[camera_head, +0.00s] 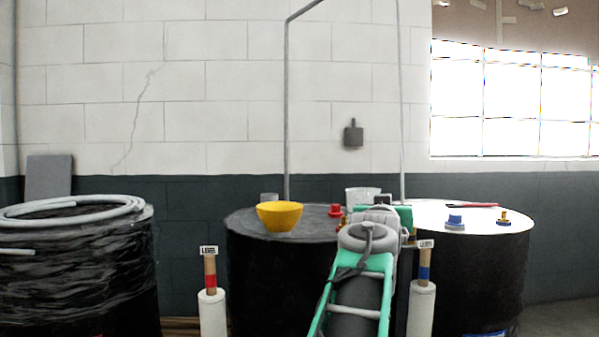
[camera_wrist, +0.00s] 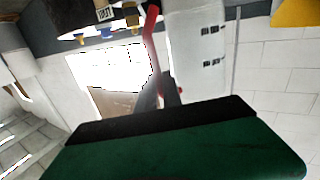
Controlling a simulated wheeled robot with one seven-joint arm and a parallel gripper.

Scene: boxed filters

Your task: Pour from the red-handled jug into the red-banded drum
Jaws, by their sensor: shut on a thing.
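My gripper (camera_wrist: 172,92) is shut on the red handle (camera_wrist: 150,40) of the jug, whose white body (camera_wrist: 197,45) stands beside it in the wrist view. In the head view the white jug (camera_head: 360,195) shows just past my wrist, over the middle drum's right side; my arm hides its lower part. The middle black drum (camera_head: 262,275) has a red cap (camera_head: 335,210) on its grey lid. A red-banded level stick (camera_head: 210,278) stands before its left side. I cannot see a band on the drum itself. The jug's contents are hidden.
A yellow bowl (camera_head: 279,215) sits on the middle drum's lid. The right drum (camera_head: 490,270) carries a blue cap (camera_head: 455,220), a brass fitting (camera_head: 503,218) and a red tool (camera_head: 472,205). A blue-banded stick (camera_head: 424,268) stands between the drums.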

